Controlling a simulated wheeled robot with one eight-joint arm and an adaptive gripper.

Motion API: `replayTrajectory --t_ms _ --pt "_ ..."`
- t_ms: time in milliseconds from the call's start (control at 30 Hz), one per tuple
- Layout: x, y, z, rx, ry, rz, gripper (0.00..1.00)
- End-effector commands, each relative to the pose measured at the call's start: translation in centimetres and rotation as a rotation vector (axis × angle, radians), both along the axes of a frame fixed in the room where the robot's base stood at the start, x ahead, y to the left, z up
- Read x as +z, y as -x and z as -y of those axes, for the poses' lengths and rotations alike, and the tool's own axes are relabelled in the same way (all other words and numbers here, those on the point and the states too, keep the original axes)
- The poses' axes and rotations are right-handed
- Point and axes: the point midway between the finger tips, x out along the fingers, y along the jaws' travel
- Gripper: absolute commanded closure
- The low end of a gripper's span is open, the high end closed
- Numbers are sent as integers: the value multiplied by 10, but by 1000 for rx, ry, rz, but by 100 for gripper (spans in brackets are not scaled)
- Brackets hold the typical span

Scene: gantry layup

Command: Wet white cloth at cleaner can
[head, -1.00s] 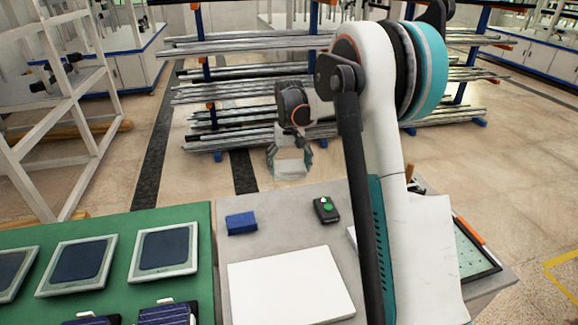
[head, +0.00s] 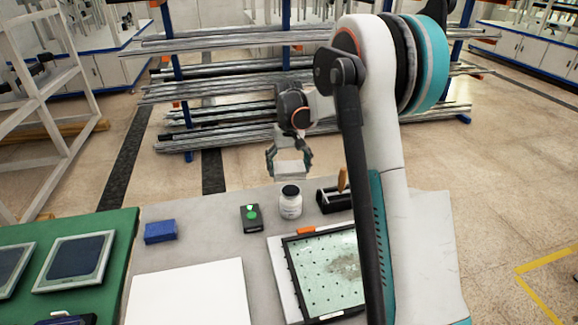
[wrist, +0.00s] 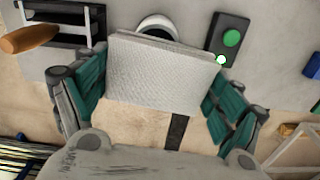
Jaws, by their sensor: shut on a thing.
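My gripper (head: 289,161) is shut on a folded white cloth (head: 290,170). In the wrist view the textured cloth (wrist: 163,75) spans between the two teal fingers of my gripper (wrist: 155,95). The cleaner can (head: 291,202), a small white container with a dark top, stands on the grey table just below and nearer than the cloth in the head view. In the wrist view the can (wrist: 157,22) shows only partly, behind the cloth's upper edge. I cannot tell whether the cloth touches it.
A black box with a green button (head: 251,218) stands left of the can. A black holder with a wooden handle (head: 335,198) is to its right. A blue block (head: 160,232), a white sheet (head: 185,293) and a speckled panel (head: 325,268) lie on the table (head: 200,210).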

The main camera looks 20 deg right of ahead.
Motion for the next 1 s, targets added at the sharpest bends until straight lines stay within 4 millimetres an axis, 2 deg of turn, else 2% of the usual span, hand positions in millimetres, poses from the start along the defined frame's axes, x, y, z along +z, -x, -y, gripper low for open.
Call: replayTrajectory --t_ms 267,733,1000 --pt "-8 0 -1 1 0 0 33" --pt "-51 0 0 1 0 2 33" --pt "-61 0 0 1 -1 2 33"
